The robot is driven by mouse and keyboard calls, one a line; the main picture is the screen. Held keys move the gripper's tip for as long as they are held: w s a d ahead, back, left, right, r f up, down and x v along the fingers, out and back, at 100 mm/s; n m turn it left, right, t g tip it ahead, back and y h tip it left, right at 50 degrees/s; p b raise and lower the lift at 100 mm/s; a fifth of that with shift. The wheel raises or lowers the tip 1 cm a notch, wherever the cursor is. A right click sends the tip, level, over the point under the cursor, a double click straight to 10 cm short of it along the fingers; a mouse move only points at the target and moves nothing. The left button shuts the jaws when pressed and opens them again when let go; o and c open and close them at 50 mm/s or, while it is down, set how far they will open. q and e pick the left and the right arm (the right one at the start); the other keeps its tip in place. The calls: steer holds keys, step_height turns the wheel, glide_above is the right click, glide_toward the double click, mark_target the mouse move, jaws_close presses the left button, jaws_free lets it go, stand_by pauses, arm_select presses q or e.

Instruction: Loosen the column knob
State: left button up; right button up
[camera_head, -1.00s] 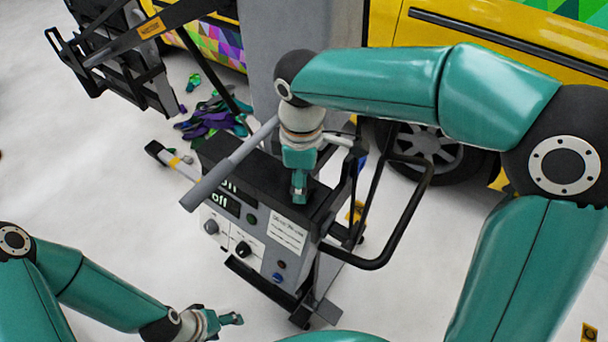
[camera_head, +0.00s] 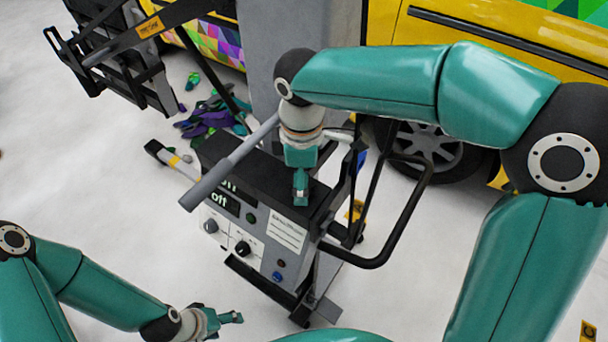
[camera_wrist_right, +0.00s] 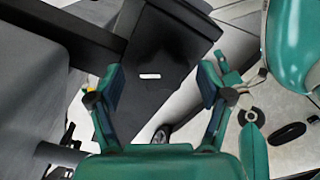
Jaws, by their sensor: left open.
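The column knob cannot be made out for certain; my right arm covers part of the machine's top. The control machine (camera_head: 262,215) stands in the middle of the head view, with dark knobs on its front panel and a display reading "off". My right gripper (camera_head: 300,188) points down over its black top; I cannot tell if they touch. In the right wrist view my right gripper (camera_wrist_right: 160,78) has its fingers wide apart with nothing held, facing a black surface with a small white mark. My left gripper (camera_head: 232,318) is open and empty at the lower left, apart from the machine.
A grey lever (camera_head: 230,165) slants across the machine's top. A black tube handle (camera_head: 405,225) sticks out on its right. A yellow vehicle (camera_head: 490,45) and a grey pillar (camera_head: 275,45) stand behind. Coloured scraps (camera_head: 210,118) lie on the floor.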

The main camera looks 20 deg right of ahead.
steer(key=shift+a, duration=0.1)
step_height(320, 180, up, 12)
stand_by(0.6)
steer(key=shift+s+f, duration=0.1)
stand_by(0.3)
